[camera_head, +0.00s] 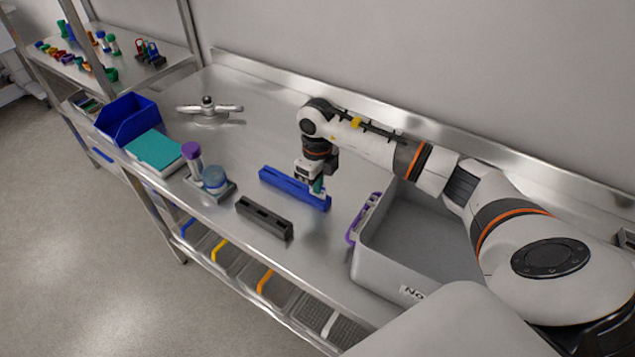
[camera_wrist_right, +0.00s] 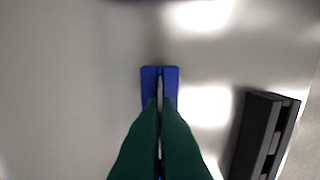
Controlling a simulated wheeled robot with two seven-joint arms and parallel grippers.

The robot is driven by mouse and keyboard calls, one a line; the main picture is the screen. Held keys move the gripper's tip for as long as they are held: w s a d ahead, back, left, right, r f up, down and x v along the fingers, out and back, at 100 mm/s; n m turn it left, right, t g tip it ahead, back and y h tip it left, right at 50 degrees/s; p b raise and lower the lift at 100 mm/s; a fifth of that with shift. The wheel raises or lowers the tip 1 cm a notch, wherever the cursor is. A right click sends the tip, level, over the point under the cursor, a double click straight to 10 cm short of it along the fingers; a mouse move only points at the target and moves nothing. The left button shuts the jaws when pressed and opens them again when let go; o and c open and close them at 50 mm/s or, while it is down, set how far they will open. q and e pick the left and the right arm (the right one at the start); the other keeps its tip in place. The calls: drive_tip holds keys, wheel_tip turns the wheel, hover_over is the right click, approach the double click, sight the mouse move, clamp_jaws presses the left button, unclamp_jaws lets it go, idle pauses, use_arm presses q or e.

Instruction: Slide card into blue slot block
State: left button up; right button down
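The blue slot block (camera_head: 285,187) lies on the steel bench, long and low. Its end also shows in the right wrist view (camera_wrist_right: 151,73). My right gripper (camera_head: 317,187) points down at the right end of the block. Its dark green fingers (camera_wrist_right: 160,112) are close together in the wrist view. A thin pale strip, which looks like the card seen edge-on (camera_wrist_right: 160,90), stands between them, over the block. The fingers hide most of the card and block, so I cannot tell how deep the card sits in the slot. My left gripper is out of view.
A black slotted block (camera_head: 265,217) lies in front of the blue one. A grey bin (camera_head: 375,262) with a purple handle stands right. Capped containers (camera_head: 214,178), a teal-topped box (camera_head: 153,150), a blue bin (camera_head: 126,118) and a tap-like fitting (camera_head: 208,110) are left.

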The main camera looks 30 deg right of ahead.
drive_tip(key=shift+f, duration=0.15)
drive_tip(key=c, duration=2.2)
unclamp_jaws()
drive_tip(key=c, duration=1.1)
unclamp_jaws()
drive_tip(key=shift+c, duration=0.2)
drive_tip(key=shift+r+p, duration=2.05)
drive_tip(key=shift+r, duration=1.45)
